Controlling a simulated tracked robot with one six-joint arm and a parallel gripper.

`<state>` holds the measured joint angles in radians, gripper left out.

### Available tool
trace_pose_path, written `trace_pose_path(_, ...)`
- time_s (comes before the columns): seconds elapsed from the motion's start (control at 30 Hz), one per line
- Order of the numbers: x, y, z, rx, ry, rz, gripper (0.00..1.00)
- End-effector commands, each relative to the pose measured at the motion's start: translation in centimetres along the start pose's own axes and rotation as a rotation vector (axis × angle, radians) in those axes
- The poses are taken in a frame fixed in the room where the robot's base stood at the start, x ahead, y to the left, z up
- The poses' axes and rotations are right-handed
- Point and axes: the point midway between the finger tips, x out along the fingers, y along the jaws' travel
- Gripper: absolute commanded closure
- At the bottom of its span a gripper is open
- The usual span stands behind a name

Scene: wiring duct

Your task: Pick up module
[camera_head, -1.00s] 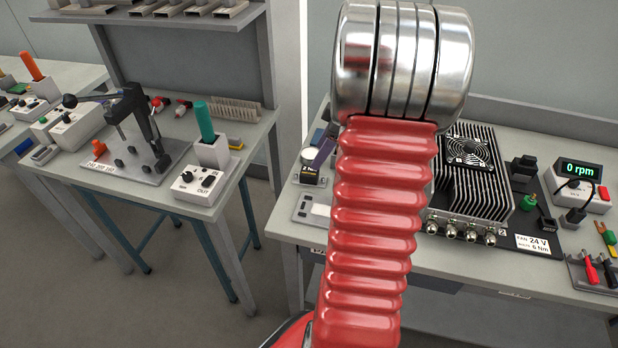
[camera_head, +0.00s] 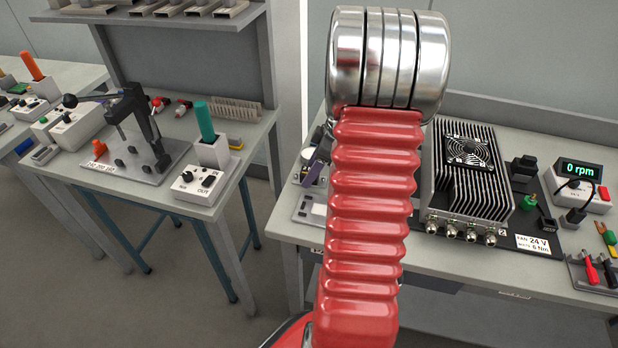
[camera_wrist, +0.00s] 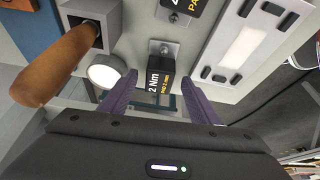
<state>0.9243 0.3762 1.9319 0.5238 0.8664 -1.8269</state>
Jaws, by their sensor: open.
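In the wrist view, a small black block (camera_wrist: 159,76) labelled "2 Nm PAD 2 mm" has a metal tab with a hole at its far end. It is the likeliest module; no part is named as such. My gripper (camera_wrist: 160,86) is open, with its purple fingers on either side of the block. A second black labelled block (camera_wrist: 176,8) is cut off at the top edge. In the head view, my arm hides most of the gripper and the blocks; a purple finger (camera_head: 315,163) shows left of the arm.
In the wrist view, a brown handle (camera_wrist: 55,65) in a grey socket and a round white-topped item (camera_wrist: 107,71) stand close left. A pale tray (camera_wrist: 238,47) lies right. In the head view, a finned fan unit (camera_head: 465,190) stands right of my arm.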

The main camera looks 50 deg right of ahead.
Motion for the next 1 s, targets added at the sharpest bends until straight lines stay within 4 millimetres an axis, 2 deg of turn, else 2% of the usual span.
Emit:
trace_pose_path(0.1, 1.24, 0.00, 0.02, -0.001, -0.001, -0.001, 0.44)
trace_pose_path(0.2, 1.58, 0.02, 0.02, 0.000, 0.000, 0.000, 0.44)
trace_pose_path(0.7, 1.53, 0.04, 0.01, 0.000, 0.000, 0.000, 0.44)
trace_pose_path(1.0, 1.52, 0.05, 0.01, 0.000, 0.000, 0.000, 0.65)
